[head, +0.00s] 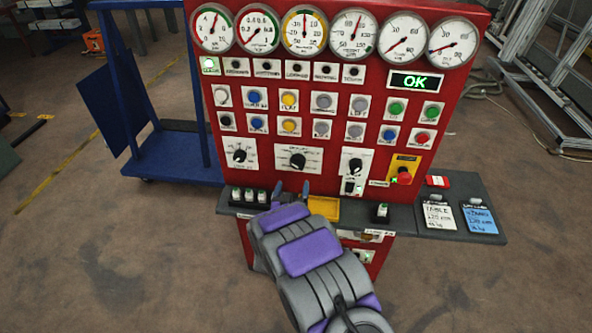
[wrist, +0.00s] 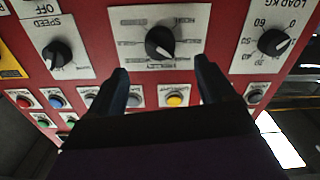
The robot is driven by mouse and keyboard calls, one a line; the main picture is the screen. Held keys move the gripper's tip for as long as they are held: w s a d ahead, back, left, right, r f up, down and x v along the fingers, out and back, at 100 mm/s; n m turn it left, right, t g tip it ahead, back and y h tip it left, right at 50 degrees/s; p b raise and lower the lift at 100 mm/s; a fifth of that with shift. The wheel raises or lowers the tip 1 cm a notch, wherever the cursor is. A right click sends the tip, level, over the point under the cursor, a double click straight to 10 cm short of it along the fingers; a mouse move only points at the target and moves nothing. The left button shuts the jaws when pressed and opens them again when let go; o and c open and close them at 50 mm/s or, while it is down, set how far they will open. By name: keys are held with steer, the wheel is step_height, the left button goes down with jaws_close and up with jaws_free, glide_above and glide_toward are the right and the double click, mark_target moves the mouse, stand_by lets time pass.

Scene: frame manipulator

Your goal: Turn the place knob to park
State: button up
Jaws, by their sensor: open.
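The middle knob (head: 298,160) is black with a pale pointer, on a white label plate on the red panel. It is probably the place knob, but its label is too small to read. In the wrist view the middle knob (wrist: 160,43) sits centred, just beyond and between my fingertips, its pale pointer slanting down to the right. My gripper (head: 291,190) is open and empty, just below the knob in the head view. Its two dark fingers (wrist: 162,68) are spread wider than the knob and do not visibly touch it.
The speed knob (wrist: 58,55) and the load knob (wrist: 273,42) flank the middle knob. A red emergency button (head: 404,175) is at the panel's right. A grey shelf (head: 405,217) with a yellow tray (head: 323,207) juts out below. Rows of buttons sit above the knobs.

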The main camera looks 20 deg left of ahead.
mark_target(297, 168)
steer(key=b+x, duration=0.1)
steer(key=x, duration=0.8)
steer(key=shift+w+a, duration=0.1)
steer(key=shift+w, duration=0.2)
